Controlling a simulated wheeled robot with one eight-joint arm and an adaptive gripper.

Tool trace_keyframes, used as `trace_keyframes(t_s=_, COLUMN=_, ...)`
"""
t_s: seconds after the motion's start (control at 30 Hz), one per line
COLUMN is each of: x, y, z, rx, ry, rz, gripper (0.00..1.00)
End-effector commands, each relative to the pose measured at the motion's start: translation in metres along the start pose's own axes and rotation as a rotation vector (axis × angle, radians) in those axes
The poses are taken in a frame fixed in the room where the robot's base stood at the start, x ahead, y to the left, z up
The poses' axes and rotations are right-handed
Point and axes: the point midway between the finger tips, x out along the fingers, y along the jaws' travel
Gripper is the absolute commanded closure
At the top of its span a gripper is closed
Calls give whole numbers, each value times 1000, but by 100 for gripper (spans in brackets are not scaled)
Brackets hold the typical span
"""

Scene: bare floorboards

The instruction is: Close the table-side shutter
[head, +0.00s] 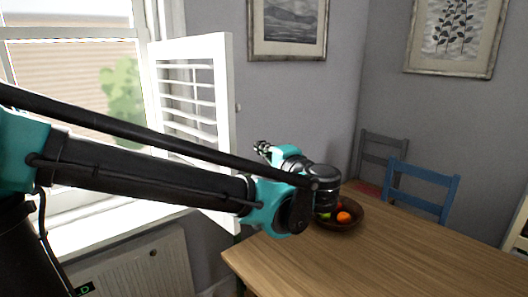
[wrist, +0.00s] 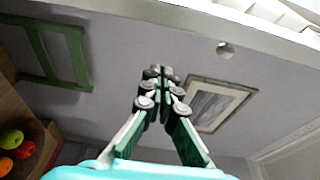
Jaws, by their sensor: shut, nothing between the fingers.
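The white louvered shutter (head: 228,80) stands open, swung into the room from the right side of the window. A small round knob (head: 238,107) shows at its right edge. In the wrist view, a long white edge, likely the shutter's (wrist: 150,18), crosses the top, with the round knob (wrist: 224,49) just below it. My gripper (head: 262,147) is to the right of the shutter, above the table's far left end, and looks apart from it. In the wrist view my gripper's fingers (wrist: 160,73) are together and empty. My arm hides the shutter's lower part.
The wooden table (head: 400,255) fills the lower right, with a fruit bowl (head: 352,220) below my gripper. A blue chair (head: 422,180) and a grey chair (head: 372,148) stand behind it. A radiator (head: 140,265) is below the window (head: 80,80). Framed pictures hang on the walls.

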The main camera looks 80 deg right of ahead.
Motion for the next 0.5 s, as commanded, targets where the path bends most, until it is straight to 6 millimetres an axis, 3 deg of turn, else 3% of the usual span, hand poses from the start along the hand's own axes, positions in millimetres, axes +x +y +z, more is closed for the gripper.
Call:
trace_keyframes(t_s=0.27, x=55, y=0, z=2, rx=0, ry=-5, rz=0, gripper=100)
trace_keyframes(t_s=0.5, x=43, y=0, z=29, rx=0, ry=1, rz=1, gripper=100)
